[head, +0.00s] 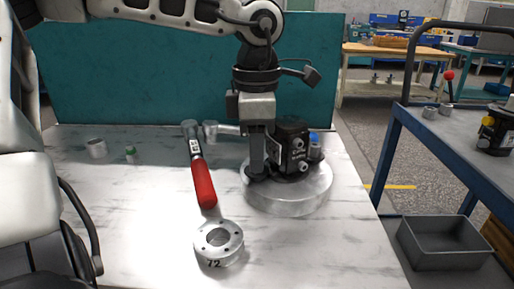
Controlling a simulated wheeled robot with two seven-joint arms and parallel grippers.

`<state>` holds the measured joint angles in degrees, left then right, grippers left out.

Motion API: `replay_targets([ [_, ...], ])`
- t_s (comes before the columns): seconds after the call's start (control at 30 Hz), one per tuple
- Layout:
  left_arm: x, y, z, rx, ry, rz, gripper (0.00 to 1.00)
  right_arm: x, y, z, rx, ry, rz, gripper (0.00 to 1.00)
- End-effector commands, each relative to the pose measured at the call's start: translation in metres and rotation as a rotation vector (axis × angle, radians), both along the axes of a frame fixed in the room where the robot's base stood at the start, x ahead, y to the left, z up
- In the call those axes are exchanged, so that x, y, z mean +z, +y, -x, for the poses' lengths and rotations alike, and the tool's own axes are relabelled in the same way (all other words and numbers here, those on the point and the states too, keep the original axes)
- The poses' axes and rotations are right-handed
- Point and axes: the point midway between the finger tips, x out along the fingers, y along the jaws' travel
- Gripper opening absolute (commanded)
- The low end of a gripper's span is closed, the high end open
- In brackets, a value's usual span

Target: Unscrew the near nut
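The black hydraulic motor (289,139) stands on a round metal base (287,197) at the right part of the table. Two silver round fittings, an upper one (299,143) and a lower one (303,166), show on its near right side. I cannot tell which part is the near nut. My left gripper (257,172) points straight down at the motor's left side, its tips low near the top of the base. The fingers overlap in this view, so their opening and any contact are unclear. My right gripper is not in view.
A red-handled wrench (203,183) lies left of the base, and a silver ring (219,241) lies in front. Small parts (97,148) sit at the back left. A blue-framed table (446,125) and a grey bin (443,242) stand at the right.

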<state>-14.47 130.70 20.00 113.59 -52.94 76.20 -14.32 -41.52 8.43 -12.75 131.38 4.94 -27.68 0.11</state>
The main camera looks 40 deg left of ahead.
Motion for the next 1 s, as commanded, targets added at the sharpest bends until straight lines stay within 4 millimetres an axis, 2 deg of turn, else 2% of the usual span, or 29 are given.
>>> replay_targets([
  [0.13, 0.0, 0.0, 0.0, 0.0, 0.001, -0.001, 0.31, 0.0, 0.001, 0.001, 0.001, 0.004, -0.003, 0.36],
  [0.23, 0.0, 0.0, 0.0, 0.001, 0.001, -0.001, 0.03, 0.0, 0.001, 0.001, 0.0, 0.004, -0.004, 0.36],
  [0.27, 0.0, 0.0, 0.0, 0.001, 0.001, -0.001, 0.0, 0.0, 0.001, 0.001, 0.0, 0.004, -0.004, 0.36],
  [0.47, -0.001, 0.0, 0.0, 0.051, -0.001, -0.002, 0.0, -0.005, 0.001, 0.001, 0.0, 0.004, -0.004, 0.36],
  [0.7, -0.002, 0.001, 0.0, 0.385, -0.003, -0.004, 0.0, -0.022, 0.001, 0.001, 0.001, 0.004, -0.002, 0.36],
  [0.8, 0.0, 0.0, 0.0, 0.476, -0.002, -0.002, 0.0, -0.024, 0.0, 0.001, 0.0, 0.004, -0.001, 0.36],
  [1.0, 0.001, 0.0, 0.0, 0.506, 0.0, 0.0, 0.0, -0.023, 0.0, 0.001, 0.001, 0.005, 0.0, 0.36],
])
